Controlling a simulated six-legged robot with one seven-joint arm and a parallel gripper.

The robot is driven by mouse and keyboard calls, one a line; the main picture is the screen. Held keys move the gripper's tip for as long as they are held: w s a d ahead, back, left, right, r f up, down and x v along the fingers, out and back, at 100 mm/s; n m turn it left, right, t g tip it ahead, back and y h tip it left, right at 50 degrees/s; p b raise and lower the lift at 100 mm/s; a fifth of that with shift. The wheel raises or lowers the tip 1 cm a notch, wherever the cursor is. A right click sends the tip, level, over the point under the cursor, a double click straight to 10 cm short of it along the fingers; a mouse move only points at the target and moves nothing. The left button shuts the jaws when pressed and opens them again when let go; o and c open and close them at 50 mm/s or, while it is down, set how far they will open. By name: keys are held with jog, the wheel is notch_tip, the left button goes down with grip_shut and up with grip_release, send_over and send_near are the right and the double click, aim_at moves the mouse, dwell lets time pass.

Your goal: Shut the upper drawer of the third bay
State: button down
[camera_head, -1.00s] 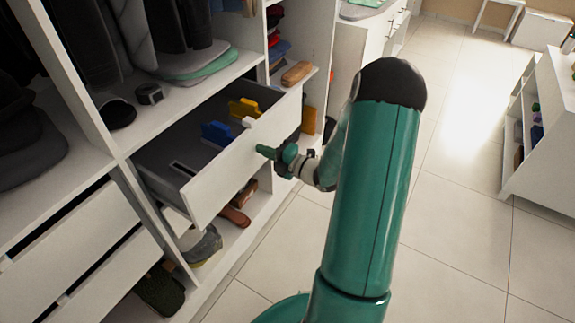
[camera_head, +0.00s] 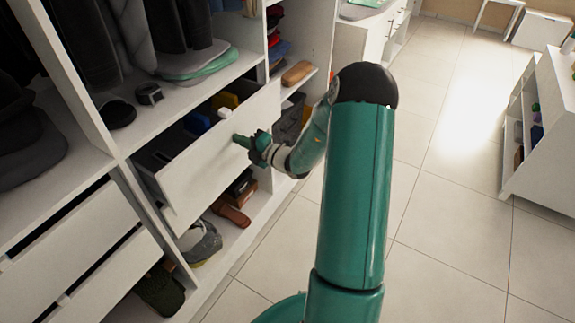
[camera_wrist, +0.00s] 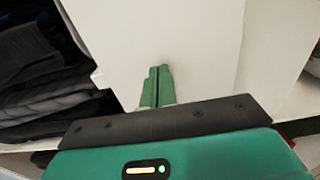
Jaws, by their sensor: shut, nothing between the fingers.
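The upper drawer (camera_head: 215,155) of the wardrobe bay is partly pulled out, its white front standing a little way ahead of the cabinet.
Shoes (camera_head: 231,214) lie on the open shelf below the drawer. Folded clothes and a black cap (camera_head: 117,113) rest on the shelf above. Closed-looking drawers (camera_head: 70,240) stand at the left. The tiled floor (camera_head: 440,230) to the right is clear.

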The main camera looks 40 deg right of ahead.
jog(key=shift+x, duration=4.2)
jog(key=v, duration=0.8)
jog(key=shift+s, duration=0.15)
